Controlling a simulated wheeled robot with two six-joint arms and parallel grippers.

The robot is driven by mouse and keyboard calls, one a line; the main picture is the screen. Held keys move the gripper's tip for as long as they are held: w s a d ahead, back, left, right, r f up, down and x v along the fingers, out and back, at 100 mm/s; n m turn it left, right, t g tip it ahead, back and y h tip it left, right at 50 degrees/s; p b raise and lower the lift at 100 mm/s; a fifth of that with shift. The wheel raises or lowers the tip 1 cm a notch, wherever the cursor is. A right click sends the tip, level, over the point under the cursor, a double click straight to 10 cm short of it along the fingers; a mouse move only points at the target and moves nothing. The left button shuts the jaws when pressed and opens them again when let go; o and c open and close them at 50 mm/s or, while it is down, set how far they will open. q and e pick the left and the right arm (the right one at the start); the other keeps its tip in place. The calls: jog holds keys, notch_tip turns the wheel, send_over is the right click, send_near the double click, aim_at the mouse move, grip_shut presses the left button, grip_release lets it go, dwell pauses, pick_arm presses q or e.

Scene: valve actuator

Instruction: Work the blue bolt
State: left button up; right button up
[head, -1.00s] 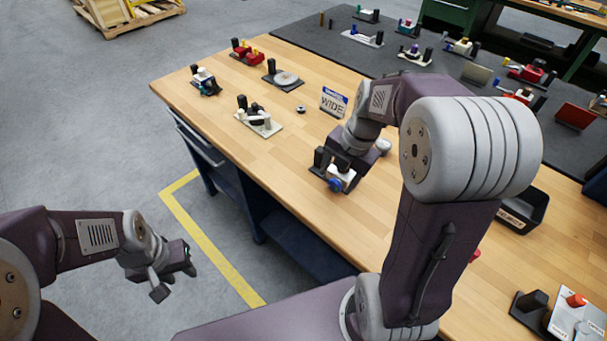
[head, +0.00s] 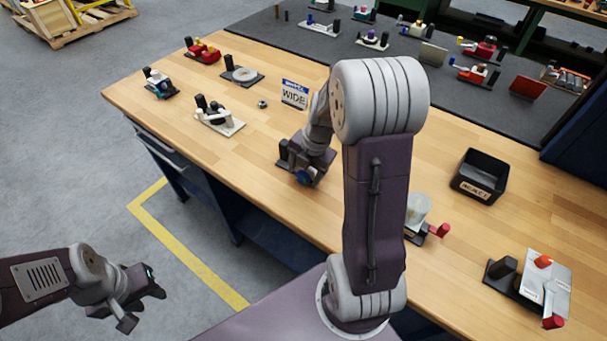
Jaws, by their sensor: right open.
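A small device on a dark base stands near the table's front edge, in the middle of the head view. Its round blue part (head: 303,177) shows at the front, just below my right gripper. My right gripper (head: 308,170) is open and points down over this device. It hides most of the device, and I cannot tell whether the fingers touch it. My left gripper (head: 142,306) is open and empty, out over the floor left of the table.
A white device (head: 218,118), a sign reading WIDE (head: 294,94) and a blue-and-white device (head: 159,83) stand left of and behind my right gripper. A black bin (head: 479,174) and a red-handled device (head: 530,285) are to the right.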

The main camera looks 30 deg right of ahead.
jog(key=shift+f, duration=0.4)
grip_shut()
jog(key=r+g+p, duration=0.1)
jog(key=p, duration=0.3)
jog(key=shift+a+r+p, duration=0.2)
jog(key=shift+p, duration=0.1)
jog(key=g+p, duration=0.1)
jog(key=p, duration=0.1)
jog(key=g+h+p, duration=0.1)
jog(key=p, duration=0.1)
jog(key=shift+w+f+p, duration=0.3)
jog(key=shift+f+p, duration=0.05)
jog(key=shift+f+g+h, duration=0.1)
jog(key=shift+g+h, duration=0.2)
jog(key=shift+f, duration=0.2)
